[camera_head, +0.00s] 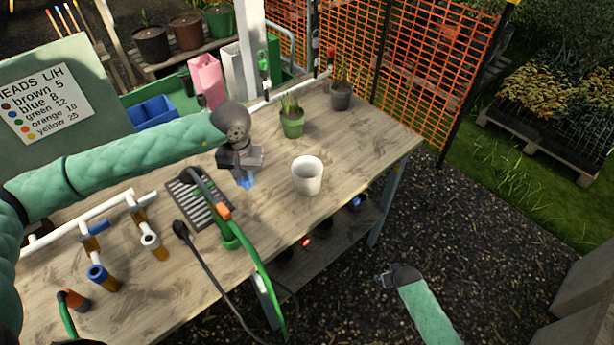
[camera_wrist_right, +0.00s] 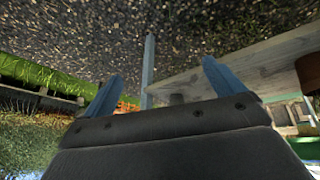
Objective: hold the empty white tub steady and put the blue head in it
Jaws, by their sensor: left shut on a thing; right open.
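The empty white tub (camera_head: 308,177) stands upright on the wooden table, right of my left gripper. My left gripper (camera_head: 246,181) points down over the table, just right of the black slotted tray. It is shut on a small bright blue thing, seemingly the blue head; the fingers and wrist hide most of it. Gripper and tub are apart. My right gripper (camera_head: 383,280) is low, out beyond the table's near right edge and away from the tub. Its two blue fingers are spread and empty in the right wrist view (camera_wrist_right: 160,85).
A green hose with an orange collar (camera_head: 224,211) and a black slotted tray (camera_head: 186,190) are left of the tub. White pipe fittings (camera_head: 150,240) stand at left. Potted plants (camera_head: 292,122) stand behind the tub. The tabletop between gripper and tub looks clear.

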